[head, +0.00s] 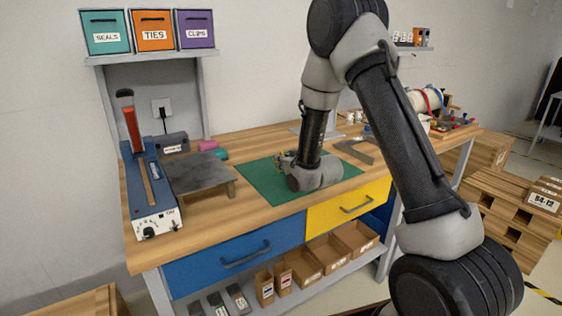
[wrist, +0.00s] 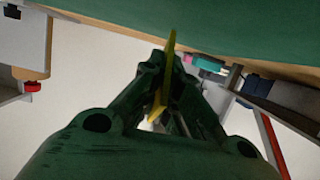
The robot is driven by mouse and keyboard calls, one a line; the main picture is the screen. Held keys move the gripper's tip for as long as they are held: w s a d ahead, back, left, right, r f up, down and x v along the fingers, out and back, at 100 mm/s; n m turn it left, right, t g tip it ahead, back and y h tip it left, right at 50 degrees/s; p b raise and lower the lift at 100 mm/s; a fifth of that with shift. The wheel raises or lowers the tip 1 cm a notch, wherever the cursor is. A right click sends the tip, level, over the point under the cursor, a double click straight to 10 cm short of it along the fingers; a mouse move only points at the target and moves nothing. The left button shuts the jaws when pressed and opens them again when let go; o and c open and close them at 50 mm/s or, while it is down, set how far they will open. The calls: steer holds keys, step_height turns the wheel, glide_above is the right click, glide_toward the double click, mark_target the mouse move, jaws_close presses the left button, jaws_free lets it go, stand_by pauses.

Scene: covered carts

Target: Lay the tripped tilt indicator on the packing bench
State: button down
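My gripper (wrist: 172,72) points toward the green mat and is shut on a thin yellow plate seen edge-on, which I take to be the tilt indicator (wrist: 159,104). Its face is hidden, so I cannot tell whether it is tripped. In the head view my gripper (head: 281,162) is low over the left part of the green mat (head: 262,188) on the packing bench (head: 192,228). The plate's upper end in the wrist view reaches close to the mat; I cannot tell whether it touches.
A grey raised plate (head: 197,172) and a blue sealer (head: 150,195) stand left of the mat. Pink and teal rolls (head: 207,145) lie behind. A metal square (head: 358,150) lies at the mat's far right. The mat's front is clear.

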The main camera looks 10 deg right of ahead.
steer(key=shift+f, duration=0.15)
steer(key=c, duration=2.1)
jaws_free()
steer(key=o, duration=1.1)
steer(key=shift+c, duration=0.2)
steer(key=shift+s+d+r, duration=0.2)
steer(key=shift+s+r, duration=0.35)
steer(key=shift+r, duration=0.55)
steer(key=shift+s+d+r, duration=0.15)
steer(key=shift+s+r, duration=0.4)
steer(key=shift+r, duration=0.5)
steer(key=shift+s+d+r, duration=0.2)
steer(key=shift+s+r, duration=0.35)
steer(key=shift+r, duration=0.55)
